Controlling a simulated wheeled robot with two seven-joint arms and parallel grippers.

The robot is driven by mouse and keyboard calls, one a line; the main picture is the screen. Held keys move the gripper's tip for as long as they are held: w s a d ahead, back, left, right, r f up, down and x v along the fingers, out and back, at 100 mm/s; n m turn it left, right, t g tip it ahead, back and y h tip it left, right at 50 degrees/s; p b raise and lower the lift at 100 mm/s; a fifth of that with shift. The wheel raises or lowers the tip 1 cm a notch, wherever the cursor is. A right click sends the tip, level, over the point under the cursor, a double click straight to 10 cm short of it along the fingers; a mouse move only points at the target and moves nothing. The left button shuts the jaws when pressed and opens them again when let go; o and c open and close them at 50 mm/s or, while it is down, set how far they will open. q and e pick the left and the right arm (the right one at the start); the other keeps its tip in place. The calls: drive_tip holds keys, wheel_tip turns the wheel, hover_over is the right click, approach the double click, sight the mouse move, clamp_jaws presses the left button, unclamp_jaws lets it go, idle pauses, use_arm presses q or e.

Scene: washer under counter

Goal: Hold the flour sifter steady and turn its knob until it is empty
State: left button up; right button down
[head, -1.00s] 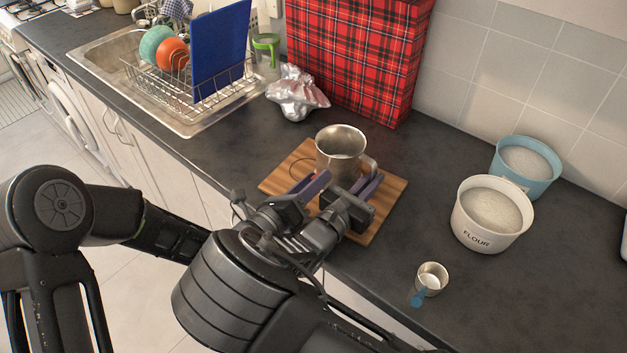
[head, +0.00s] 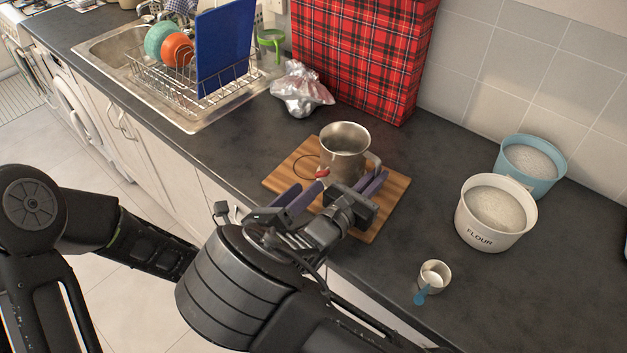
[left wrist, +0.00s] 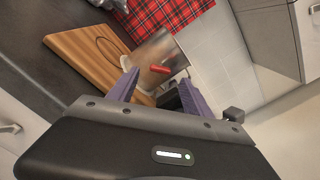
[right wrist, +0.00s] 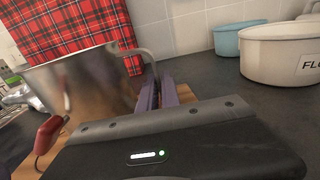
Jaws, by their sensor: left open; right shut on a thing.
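The flour sifter (head: 343,145) is a metal cup standing upright on a wooden board (head: 392,208). Its side handle (right wrist: 147,62) is between the fingers of my right gripper (head: 371,186), which is shut on it. The sifter's red knob (head: 322,173) sticks out on the near left side. It also shows in the left wrist view (left wrist: 160,69) and the right wrist view (right wrist: 48,133). My left gripper (head: 294,197) is open and empty, just short of the knob, its fingers apart to either side in the left wrist view. How much flour is inside the sifter cannot be made out.
A white flour tub (head: 494,215), a blue tub (head: 530,165) and a small measuring cup (head: 433,278) stand to the right. A crumpled foil bag (head: 300,90) and a red tartan box (head: 365,55) are behind. A dish rack (head: 185,85) is by the sink.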

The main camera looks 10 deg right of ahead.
use_arm(q)
drive_tip(key=v, duration=0.7)
drive_tip(key=shift+w, duration=0.1)
drive_tip(key=shift+c, duration=0.5)
drive_tip(key=shift+a+f, duration=0.1)
drive_tip(key=shift+c, duration=0.6)
drive_tip(key=a+n, duration=0.1)
drive_tip(key=w+a+f+t, duration=0.1)
drive_tip(key=a+n+y, duration=0.1)
drive_tip(key=shift+w+a+f+n, duration=0.25)
drive_tip(key=shift+a+f+n, duration=0.05)
drive_tip(key=shift+f, duration=0.05)
drive_tip(key=c, duration=0.4)
drive_tip(key=shift+o, duration=0.2)
drive_tip(key=d+n, duration=0.1)
drive_tip(key=n, duration=0.4)
drive_tip(key=s+d+r+n, duration=0.1)
drive_tip(key=n, duration=0.4)
drive_tip(key=d+n+g+h, duration=0.1)
drive_tip(key=d+n, duration=0.1)
drive_tip(key=n, duration=0.3)
drive_tip(key=shift+s+r, duration=0.25)
drive_tip(key=shift+r, duration=0.15)
drive_tip(key=shift+w, duration=0.1)
